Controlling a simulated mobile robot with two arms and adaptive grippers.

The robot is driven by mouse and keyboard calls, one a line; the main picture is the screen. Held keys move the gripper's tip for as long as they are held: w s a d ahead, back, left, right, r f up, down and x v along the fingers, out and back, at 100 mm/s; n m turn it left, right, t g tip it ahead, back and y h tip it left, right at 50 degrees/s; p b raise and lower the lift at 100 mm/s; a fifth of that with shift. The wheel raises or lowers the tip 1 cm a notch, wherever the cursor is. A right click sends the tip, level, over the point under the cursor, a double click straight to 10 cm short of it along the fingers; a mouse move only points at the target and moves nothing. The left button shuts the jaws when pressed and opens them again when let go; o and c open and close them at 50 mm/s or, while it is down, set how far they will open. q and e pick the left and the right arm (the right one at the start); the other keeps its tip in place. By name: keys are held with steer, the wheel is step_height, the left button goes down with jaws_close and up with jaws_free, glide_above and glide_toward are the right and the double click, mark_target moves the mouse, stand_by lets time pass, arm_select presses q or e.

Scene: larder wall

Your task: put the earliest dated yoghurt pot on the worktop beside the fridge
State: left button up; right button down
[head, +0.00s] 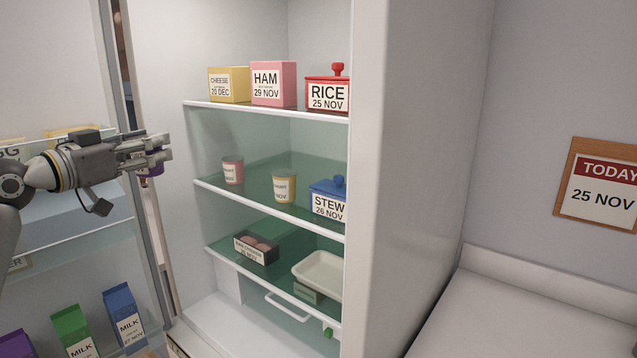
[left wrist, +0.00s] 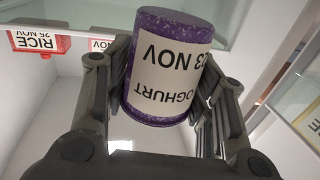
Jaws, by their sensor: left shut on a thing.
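My left gripper (head: 158,155) is in front of the open fridge, at its left side. It is shut on a purple yoghurt pot (left wrist: 168,70), which shows upside down in the left wrist view with a label reading 23 NOV. In the head view the pot is mostly hidden by the fingers. A pink pot (head: 232,170) and a yellow yoghurt pot (head: 284,187) stand on the fridge's middle shelf; their dates are too small to read surely. The worktop (head: 530,315) is at the lower right, beyond the fridge's side wall. My right gripper is not in view.
The top shelf holds cheese (head: 229,85), ham (head: 273,83) and a red rice pot (head: 328,92). A blue stew pot (head: 329,200) stands on the middle shelf. The fridge side wall (head: 420,170) separates shelves from worktop. A calendar (head: 600,188) reads 25 NOV.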

arm_select(q)
steer(key=shift+s+d+f, duration=0.1)
steer(key=shift+s+f, duration=0.2)
steer(key=shift+f, duration=0.2)
steer(key=shift+s+d+f, duration=0.1)
steer(key=shift+s+f, duration=0.15)
steer(key=shift+f, duration=0.2)
steer(key=s+d+f, duration=0.3)
steer(key=d+f, duration=0.4)
steer(key=f, duration=0.6)
steer(key=s+d+f, duration=0.2)
steer(key=d+f, duration=0.4)
steer(key=f, duration=0.7)
steer(key=s+d+f+n+t+y, duration=0.1)
steer(key=s+d+f+n+y, duration=0.15)
steer(key=s+f, duration=0.6)
steer(key=s+a+n+y, duration=0.1)
steer(key=s+a+y, duration=0.1)
steer(key=s, duration=0.5)
steer(key=s+a+n+t+y, duration=0.1)
steer(key=s+n+y, duration=0.1)
steer(key=s, duration=0.6)
steer(key=shift+s+a+f+y, duration=0.25)
steer(key=shift+a+y, duration=0.15)
steer(key=shift+y, duration=0.45)
